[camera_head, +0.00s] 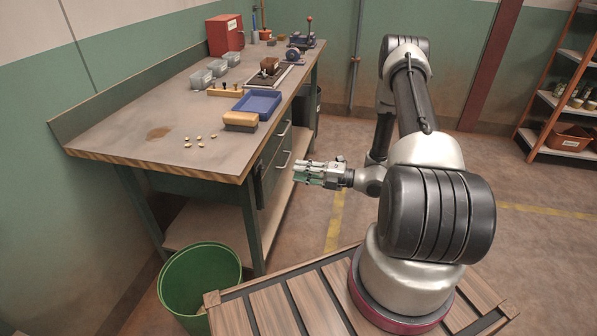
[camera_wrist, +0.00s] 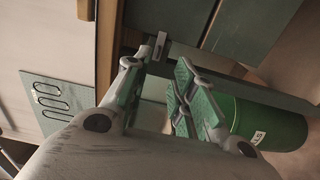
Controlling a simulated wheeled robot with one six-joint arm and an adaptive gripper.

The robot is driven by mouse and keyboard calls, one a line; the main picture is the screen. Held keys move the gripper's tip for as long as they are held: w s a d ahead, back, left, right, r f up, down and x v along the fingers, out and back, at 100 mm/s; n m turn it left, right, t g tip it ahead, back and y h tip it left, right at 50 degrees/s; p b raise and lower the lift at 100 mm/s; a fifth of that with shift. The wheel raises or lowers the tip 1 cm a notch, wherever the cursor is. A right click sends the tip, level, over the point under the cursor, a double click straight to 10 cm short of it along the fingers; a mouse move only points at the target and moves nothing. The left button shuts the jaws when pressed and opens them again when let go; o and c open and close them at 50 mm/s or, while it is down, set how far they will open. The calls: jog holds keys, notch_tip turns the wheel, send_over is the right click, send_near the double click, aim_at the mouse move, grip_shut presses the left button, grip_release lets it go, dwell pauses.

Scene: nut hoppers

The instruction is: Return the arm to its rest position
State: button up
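My arm is bent over the wooden deck of my base. My gripper (camera_head: 308,173) points left, toward the front of the workbench, and sits below the height of its top with clear air around it. In the wrist view my gripper (camera_wrist: 170,62) shows two fingers with green pads, apart and with nothing between them. The workbench (camera_head: 120,120) and its drawer fronts are beyond the fingertips.
A green bin (camera_head: 201,278) stands on the floor by the bench; its side also shows in the wrist view (camera_wrist: 270,125). On the bench are several nuts, a brush (camera_head: 241,121), a blue tray (camera_head: 258,103) and a red box (camera_head: 225,35). A shelf (camera_head: 560,100) stands at right.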

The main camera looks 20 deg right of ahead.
jog(key=s+a+f+n+g, duration=0.2)
jog(key=s+n+g, duration=0.3)
jog(key=s+n, duration=0.4)
jog(key=s+d+r+n+g+h, duration=0.2)
jog(key=s+r+n+g, duration=0.6)
jog(key=n, duration=0.5)
jog(key=s+d+r+n+h, duration=0.4)
jog(key=r+n+h, duration=0.1)
jog(key=r+n, duration=0.3)
jog(key=s+d+r+n+h, duration=0.3)
jog(key=s+r+n+h, duration=0.15)
jog(key=r+n, duration=0.4)
notch_tip(320, 180, up, 13)
jog(key=s+a+n+t+h, duration=0.2)
jog(key=n+t+h, duration=0.1)
jog(key=n+t, duration=0.2)
jog(key=shift+s+r+t, duration=0.15)
jog(key=shift+s+t, duration=0.2)
jog(key=shift+t, duration=0.55)
